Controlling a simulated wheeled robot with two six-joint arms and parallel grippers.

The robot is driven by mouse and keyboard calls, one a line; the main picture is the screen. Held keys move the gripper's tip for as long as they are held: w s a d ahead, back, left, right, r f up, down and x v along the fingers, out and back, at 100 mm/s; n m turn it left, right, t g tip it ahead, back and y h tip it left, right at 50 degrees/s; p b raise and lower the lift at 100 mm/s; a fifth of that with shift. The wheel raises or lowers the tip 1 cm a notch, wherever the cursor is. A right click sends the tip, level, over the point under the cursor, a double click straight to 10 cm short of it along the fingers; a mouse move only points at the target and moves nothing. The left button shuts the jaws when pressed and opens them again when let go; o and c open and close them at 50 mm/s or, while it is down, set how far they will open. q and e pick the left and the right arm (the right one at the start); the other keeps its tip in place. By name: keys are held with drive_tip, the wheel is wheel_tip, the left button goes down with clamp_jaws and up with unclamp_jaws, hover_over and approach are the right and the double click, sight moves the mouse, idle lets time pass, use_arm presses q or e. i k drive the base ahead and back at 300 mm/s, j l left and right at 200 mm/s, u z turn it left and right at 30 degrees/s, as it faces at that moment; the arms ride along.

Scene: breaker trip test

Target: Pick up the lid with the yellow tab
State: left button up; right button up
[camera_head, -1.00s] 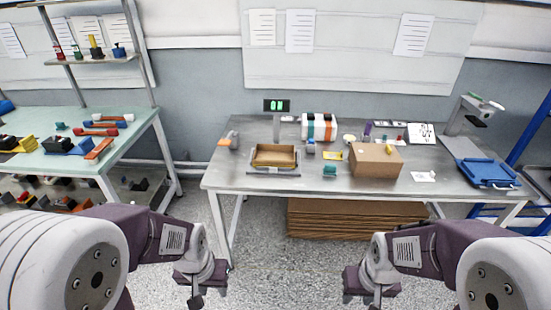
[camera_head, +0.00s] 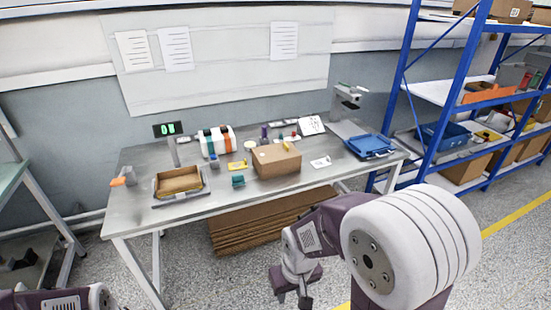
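A brown cardboard-coloured box (camera_head: 277,164) sits on the metal workbench (camera_head: 128,205), right of its middle. A small yellow tab (camera_head: 286,146) stands on the box's top. I cannot tell whether that top is a separate lid. My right gripper (camera_head: 303,297) is low at the bottom of the view, in front of the bench and well apart from the box. Whether its fingers are open or shut cannot be made out. Part of my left arm shows at the bottom left corner; its gripper is out of view.
The bench also holds an open brown tray (camera_head: 178,182), a yellow flat piece (camera_head: 238,166), a teal block (camera_head: 238,181), a striped white unit (camera_head: 216,141) and a blue case (camera_head: 370,146). Blue shelving (camera_head: 455,95) stands at the right. Flattened cardboard (camera_head: 265,222) lies under the bench.

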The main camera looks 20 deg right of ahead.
sight(274, 160)
drive_tip(key=i+l+z, duration=0.15)
drive_tip(key=i+l, duration=0.2)
drive_tip(key=i+l+z, duration=0.15)
drive_tip(key=i, duration=0.3)
drive_tip(key=i+l+z, duration=0.15)
drive_tip(key=i+l, duration=0.2)
drive_tip(key=i+l+z, duration=0.15)
drive_tip(key=i, duration=0.3)
